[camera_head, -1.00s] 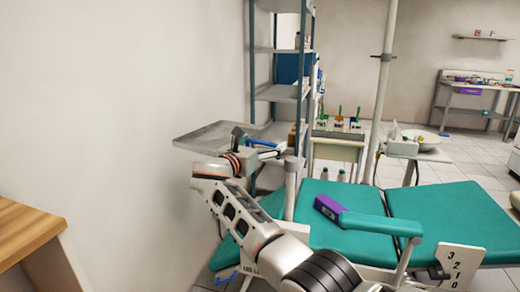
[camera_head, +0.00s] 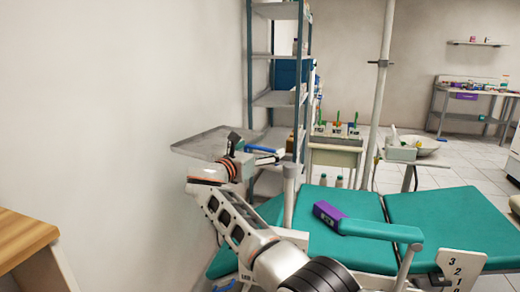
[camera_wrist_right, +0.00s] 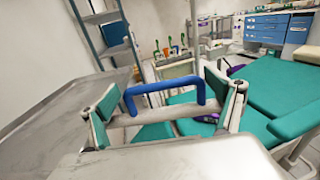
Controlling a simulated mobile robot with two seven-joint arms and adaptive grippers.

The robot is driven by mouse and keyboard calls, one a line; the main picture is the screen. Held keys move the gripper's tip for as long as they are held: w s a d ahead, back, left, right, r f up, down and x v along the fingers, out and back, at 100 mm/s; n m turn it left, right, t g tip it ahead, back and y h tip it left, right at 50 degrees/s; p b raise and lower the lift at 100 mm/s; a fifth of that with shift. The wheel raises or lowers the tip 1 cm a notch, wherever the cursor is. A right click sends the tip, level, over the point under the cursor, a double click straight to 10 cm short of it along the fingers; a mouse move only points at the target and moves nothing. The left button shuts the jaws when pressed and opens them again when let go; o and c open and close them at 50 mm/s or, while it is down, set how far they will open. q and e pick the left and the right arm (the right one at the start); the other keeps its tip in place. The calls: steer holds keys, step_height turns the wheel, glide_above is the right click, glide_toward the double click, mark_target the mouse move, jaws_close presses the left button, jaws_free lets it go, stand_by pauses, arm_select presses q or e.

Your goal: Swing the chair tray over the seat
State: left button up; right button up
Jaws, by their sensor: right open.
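The chair tray is a flat grey metal plate (camera_head: 195,143) beside the white wall, left of the chair. It also fills the left of the right wrist view (camera_wrist_right: 45,115). A blue U-shaped handle (camera_wrist_right: 165,92) is on its near side and also shows in the head view (camera_head: 264,150). My right gripper (camera_wrist_right: 168,103) is open, with its green-padded fingers on either side of the handle; I cannot tell whether they touch it. The teal chair seat (camera_head: 345,245) lies to the right of my right arm. My left gripper is not in view.
A purple box (camera_head: 326,212) lies by the teal armrest (camera_head: 380,230). A grey post (camera_head: 289,195) stands between my arm and the seat. A shelf rack (camera_head: 280,98) is behind the tray, and a wooden top (camera_head: 22,235) is at front left.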

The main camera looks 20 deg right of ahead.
steer(key=v, duration=0.7)
steer(key=shift+a, duration=0.2)
